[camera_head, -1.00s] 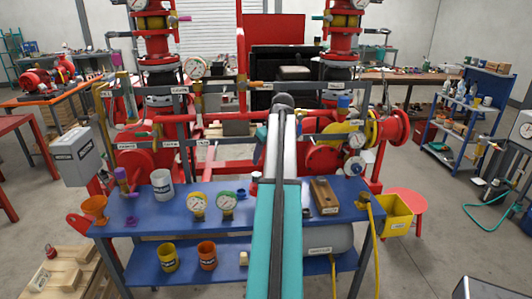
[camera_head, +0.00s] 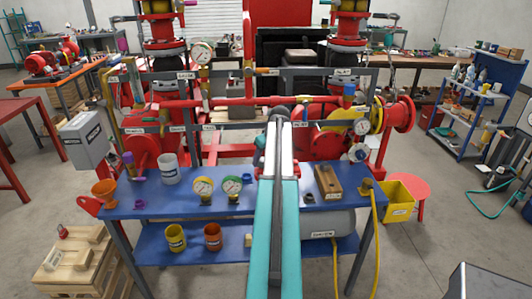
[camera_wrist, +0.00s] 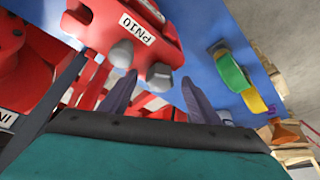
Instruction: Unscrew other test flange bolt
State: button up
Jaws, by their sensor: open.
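In the wrist view, a red flange block labelled PN10 (camera_wrist: 135,30) carries two grey bolt heads, a left bolt (camera_wrist: 122,53) and a right bolt (camera_wrist: 160,76). My gripper (camera_wrist: 158,82) is open, its two dark fingers pointing at the flange. The right bolt lies between the fingertips in the picture; the left bolt is just above the left fingertip. No bolt is gripped, and I cannot tell how far the fingertips are from the bolts. In the head view my own arm covers the middle of the bench and hides the fingers and bolts.
The blue bench (camera_head: 150,210) holds a yellow-ringed gauge (camera_head: 204,186), a green-ringed gauge (camera_head: 232,185), a white cup (camera_head: 168,168), an orange funnel (camera_head: 104,191) and a wooden block (camera_head: 327,181). Red pipework (camera_head: 235,112) stands behind it.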

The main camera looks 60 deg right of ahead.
jog(key=shift+w+f, duration=0.2)
jog(key=shift+f, duration=0.35)
jog(key=c, duration=1.2)
jog(key=shift+o, duration=0.2)
jog(key=shift+d+n+y, duration=0.15)
jog(key=shift+n+y, duration=0.45)
jog(key=shift+n, duration=1.1)
jog(key=n+y+b, duration=0.1)
jog(key=n, duration=0.3)
jog(key=shift+y, duration=0.3)
jog(key=n+y, duration=0.1)
jog(key=n, duration=0.1)
jog(key=n+b, duration=0.1)
jog(key=n, duration=0.2)
jog(key=shift+f+g+y, duration=0.1)
jog(key=shift+g+y, duration=0.3)
jog(key=shift+n+g+y, duration=0.3)
jog(key=shift+n, duration=0.7)
jog(key=shift+a+n, duration=0.2)
jog(key=shift+n, duration=0.1)
